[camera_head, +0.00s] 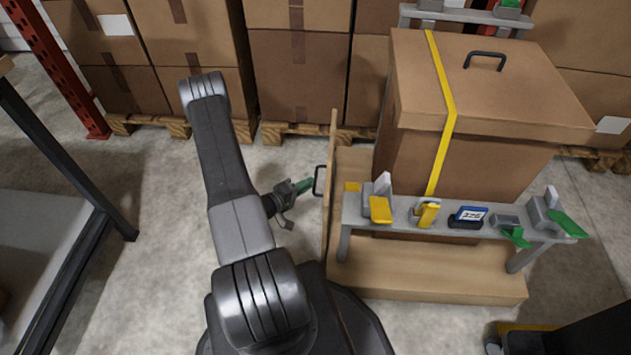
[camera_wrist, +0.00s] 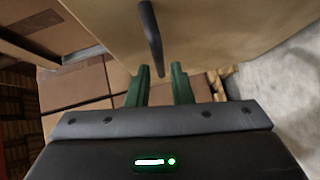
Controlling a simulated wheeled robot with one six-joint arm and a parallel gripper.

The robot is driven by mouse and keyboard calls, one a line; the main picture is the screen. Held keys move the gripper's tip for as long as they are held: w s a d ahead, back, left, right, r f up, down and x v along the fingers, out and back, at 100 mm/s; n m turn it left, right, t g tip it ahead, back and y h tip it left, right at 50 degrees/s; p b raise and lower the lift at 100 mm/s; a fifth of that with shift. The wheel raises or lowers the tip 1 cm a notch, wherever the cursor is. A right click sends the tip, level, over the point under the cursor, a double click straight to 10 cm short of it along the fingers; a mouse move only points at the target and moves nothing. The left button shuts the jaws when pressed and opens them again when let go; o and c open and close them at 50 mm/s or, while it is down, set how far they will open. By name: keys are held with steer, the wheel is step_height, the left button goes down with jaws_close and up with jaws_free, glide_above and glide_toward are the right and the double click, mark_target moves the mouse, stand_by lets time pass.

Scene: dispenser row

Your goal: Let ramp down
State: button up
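The ramp (camera_head: 329,215) is a wooden panel standing upright along the left side of a wooden platform. A black bar handle (camera_head: 318,181) sits on its outer face and also shows in the wrist view (camera_wrist: 152,35). My gripper (camera_head: 302,186) is just left of the handle, pointing toward it. In the wrist view its two green fingers (camera_wrist: 160,85) stand apart with nothing between them. The handle's near end lies just beyond the fingertips, roughly in line with the gap. I see no clear contact.
A large carton with a yellow strap (camera_head: 450,150) stands on the platform (camera_head: 430,280). A grey rail (camera_head: 350,215) with yellow and green clamps runs along its front. Stacked cartons (camera_head: 295,75) line the back. A dark-framed table (camera_head: 110,222) is at left. Floor (camera_head: 150,190) between is clear.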

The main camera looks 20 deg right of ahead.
mark_target(316, 179)
steer(key=shift+x, duration=2.2)
jaws_close()
